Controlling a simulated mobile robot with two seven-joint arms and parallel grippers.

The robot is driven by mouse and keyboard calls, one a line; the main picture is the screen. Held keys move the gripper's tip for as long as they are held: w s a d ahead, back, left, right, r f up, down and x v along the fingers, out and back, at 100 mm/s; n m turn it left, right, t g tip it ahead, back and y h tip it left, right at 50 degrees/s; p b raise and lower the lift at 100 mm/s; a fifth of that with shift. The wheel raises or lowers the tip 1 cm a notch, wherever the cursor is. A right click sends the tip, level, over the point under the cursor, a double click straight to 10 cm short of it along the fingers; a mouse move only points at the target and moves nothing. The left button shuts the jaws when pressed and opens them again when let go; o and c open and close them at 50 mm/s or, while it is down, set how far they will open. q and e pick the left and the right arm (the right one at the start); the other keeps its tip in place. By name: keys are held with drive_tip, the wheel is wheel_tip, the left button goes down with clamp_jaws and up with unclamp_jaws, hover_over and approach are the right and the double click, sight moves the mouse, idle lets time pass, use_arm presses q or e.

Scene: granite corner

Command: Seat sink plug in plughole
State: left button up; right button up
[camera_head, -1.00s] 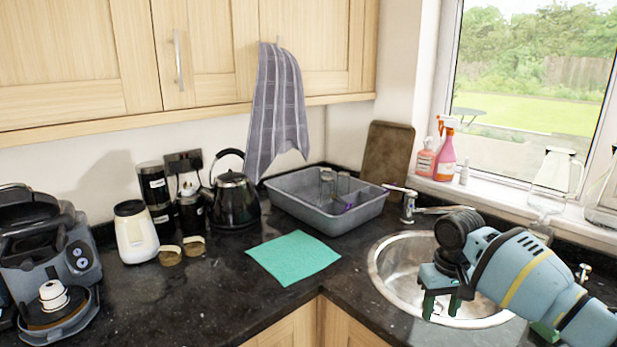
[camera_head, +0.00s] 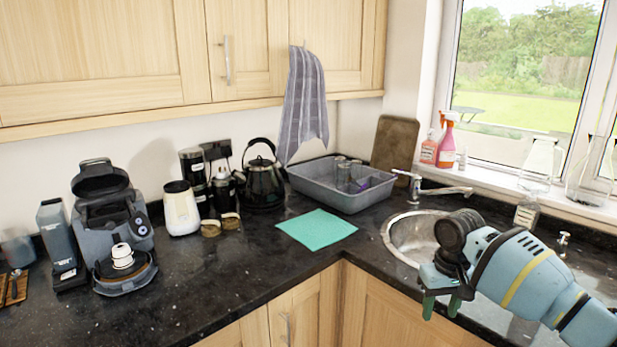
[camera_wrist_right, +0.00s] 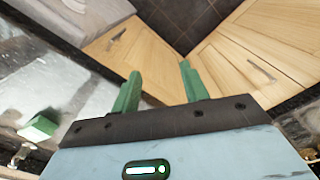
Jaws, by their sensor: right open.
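The round steel sink (camera_head: 405,240) is at the right of the head view, and my right arm covers much of its bowl. My right gripper (camera_head: 441,305) is open and empty, with its green fingers pointing down by the sink's front edge. In the right wrist view the open fingers (camera_wrist_right: 160,78) show against cupboard doors and dark floor, with nothing between them. I cannot make out the sink plug. My left gripper is out of view.
A tap (camera_head: 418,188) stands behind the sink. A grey basin (camera_head: 340,198) and a teal cloth (camera_head: 316,229) are to its left. A green block (camera_wrist_right: 38,127) lies on the steel drainer. The dark worktop (camera_head: 225,265) is clear at front.

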drive_tip(key=s+a+f+n+t+y, duration=0.1)
drive_tip(key=s+a+f+y, duration=0.1)
drive_tip(key=s+a+f, duration=0.55)
drive_tip(key=s+a+f+t+y, duration=0.1)
drive_tip(key=s+a+f+t, duration=0.2)
drive_tip(key=f, duration=0.7)
drive_tip(key=s+a+f+n+y, duration=0.1)
drive_tip(key=s+a+f+y, duration=0.1)
drive_tip(key=s+a+f, duration=0.55)
drive_tip(key=s+d+f+t+h, duration=0.1)
drive_tip(key=s+d, duration=0.2)
drive_tip(key=s, duration=0.4)
drive_tip(key=s+d+f+t+h, duration=0.1)
drive_tip(key=s+d+t, duration=0.1)
drive_tip(key=s, duration=0.5)
drive_tip(key=s+d+f+m+t+h, duration=0.1)
drive_tip(key=s+d+t, duration=0.1)
drive_tip(key=s+d, duration=0.3)
drive_tip(key=shift+s+f, duration=0.4)
drive_tip(key=shift+s, duration=0.8)
drive_tip(key=shift+d, duration=0.1)
